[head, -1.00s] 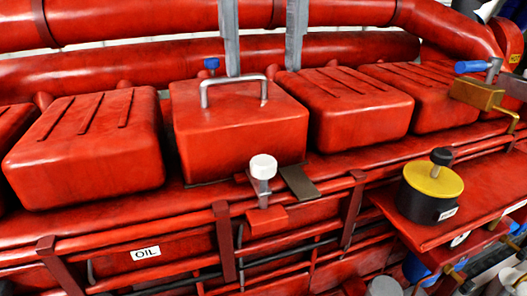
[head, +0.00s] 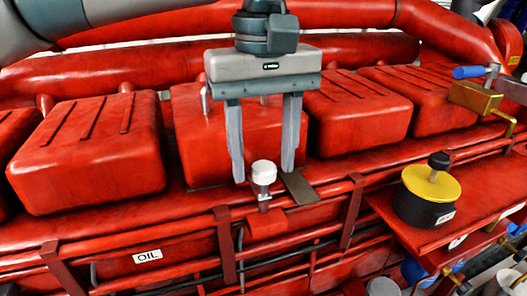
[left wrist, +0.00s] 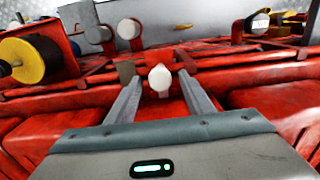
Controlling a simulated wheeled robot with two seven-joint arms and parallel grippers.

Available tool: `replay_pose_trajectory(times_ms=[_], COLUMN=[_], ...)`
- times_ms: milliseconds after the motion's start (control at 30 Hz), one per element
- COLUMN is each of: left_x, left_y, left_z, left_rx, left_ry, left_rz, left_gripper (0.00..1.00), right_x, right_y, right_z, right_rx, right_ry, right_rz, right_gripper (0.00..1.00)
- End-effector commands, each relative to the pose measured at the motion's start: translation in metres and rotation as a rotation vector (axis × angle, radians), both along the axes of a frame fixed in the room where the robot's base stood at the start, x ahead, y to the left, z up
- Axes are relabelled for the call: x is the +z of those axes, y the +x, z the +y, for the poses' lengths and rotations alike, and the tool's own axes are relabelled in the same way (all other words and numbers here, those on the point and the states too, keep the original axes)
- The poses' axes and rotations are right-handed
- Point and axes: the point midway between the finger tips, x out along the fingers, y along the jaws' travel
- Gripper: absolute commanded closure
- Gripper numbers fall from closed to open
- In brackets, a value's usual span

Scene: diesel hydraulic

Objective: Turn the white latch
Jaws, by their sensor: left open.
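The white latch (head: 264,172) is a short white knob on a grey stem, standing on a small red bracket at the front edge of the red engine. My left gripper (head: 262,176) is open, with its two grey fingers pointing down on either side of the knob in the head view. In the left wrist view the white knob (left wrist: 160,77) shows between and just beyond the fingertips (left wrist: 156,74). I cannot tell that either finger touches it. My right gripper is not in view.
A red cover with a metal handle (head: 206,100) is behind the fingers. A grey plate (head: 299,187) lies right of the latch. A yellow-and-black knob (head: 430,195) stands on the right shelf. A blue-handled valve (head: 470,72) is farther back. Red rails run below.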

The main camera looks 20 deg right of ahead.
Motion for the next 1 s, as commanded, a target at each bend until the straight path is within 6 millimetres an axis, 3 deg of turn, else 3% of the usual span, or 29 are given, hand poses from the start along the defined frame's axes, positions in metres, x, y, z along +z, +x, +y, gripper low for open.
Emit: replay_pose_trajectory(times_ms=[267, 433, 767, 1000], left_x=[-0.001, 0.000, -0.001, -0.002], left_y=[0.000, 0.000, 0.000, 0.000], left_z=[0.000, 0.000, 0.000, 0.000], left_rx=[0.000, 0.000, 0.020, 0.108], left_ry=[0.000, 0.000, 0.000, -0.002], left_rz=[0.000, 0.000, 0.000, 0.001], left_gripper=[0.55, 0.94, 0.93, 0.93], right_x=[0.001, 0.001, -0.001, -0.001], right_y=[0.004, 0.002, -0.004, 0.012], right_z=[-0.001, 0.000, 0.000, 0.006], right_rx=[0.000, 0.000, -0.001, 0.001], right_ry=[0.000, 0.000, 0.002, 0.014], right_rz=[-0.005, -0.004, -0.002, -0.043], right_gripper=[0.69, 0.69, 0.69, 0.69])
